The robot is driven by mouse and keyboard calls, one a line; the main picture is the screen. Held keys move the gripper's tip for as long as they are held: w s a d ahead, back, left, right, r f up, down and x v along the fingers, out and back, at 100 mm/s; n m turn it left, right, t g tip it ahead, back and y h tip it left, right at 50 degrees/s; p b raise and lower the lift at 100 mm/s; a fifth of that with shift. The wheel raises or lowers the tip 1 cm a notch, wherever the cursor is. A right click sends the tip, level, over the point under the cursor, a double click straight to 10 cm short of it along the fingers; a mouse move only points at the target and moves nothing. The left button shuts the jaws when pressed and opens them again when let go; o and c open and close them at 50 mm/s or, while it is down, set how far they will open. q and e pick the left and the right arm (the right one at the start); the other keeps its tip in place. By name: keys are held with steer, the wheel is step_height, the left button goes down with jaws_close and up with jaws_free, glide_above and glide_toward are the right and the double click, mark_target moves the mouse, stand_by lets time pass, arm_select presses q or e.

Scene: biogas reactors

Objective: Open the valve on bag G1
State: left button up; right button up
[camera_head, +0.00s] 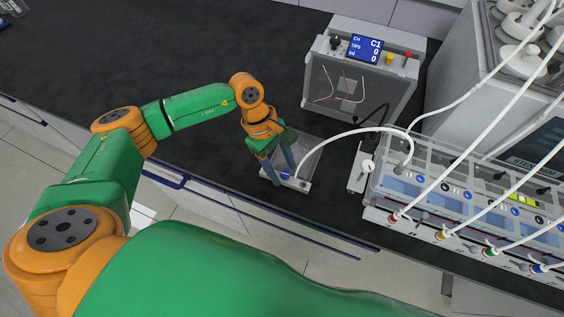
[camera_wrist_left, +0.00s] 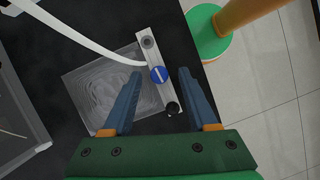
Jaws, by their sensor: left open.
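The clear bag (camera_head: 308,152) lies flat on the dark bench; no G1 label is readable. Its pale end bar (camera_head: 303,186) carries a round blue valve knob (camera_head: 285,176) with a white line across it. In the left wrist view the knob (camera_wrist_left: 158,75) lies between the fingertips, with the bar (camera_wrist_left: 150,56) and bag (camera_wrist_left: 98,88) below. My left gripper (camera_head: 284,179) is open and points down over the bar. Its fingers are on either side of the knob; I cannot tell whether they touch it. My right gripper is not in view.
A white tube (camera_head: 345,131) arches from the bar to the clear rack (camera_head: 430,190) at right. A small device with a white dial (camera_head: 367,167) stands between them. A box with a blue display (camera_head: 365,48) stands behind.

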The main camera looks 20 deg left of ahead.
arm_select(q)
steer(key=shift+w+f, duration=0.1)
steer(key=shift+w, duration=0.05)
steer(key=shift+c, duration=0.9)
steer(key=shift+s, duration=0.2)
jaws_close()
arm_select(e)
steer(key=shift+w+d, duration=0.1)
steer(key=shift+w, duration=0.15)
arm_select(q)
steer(key=shift+w, duration=0.1)
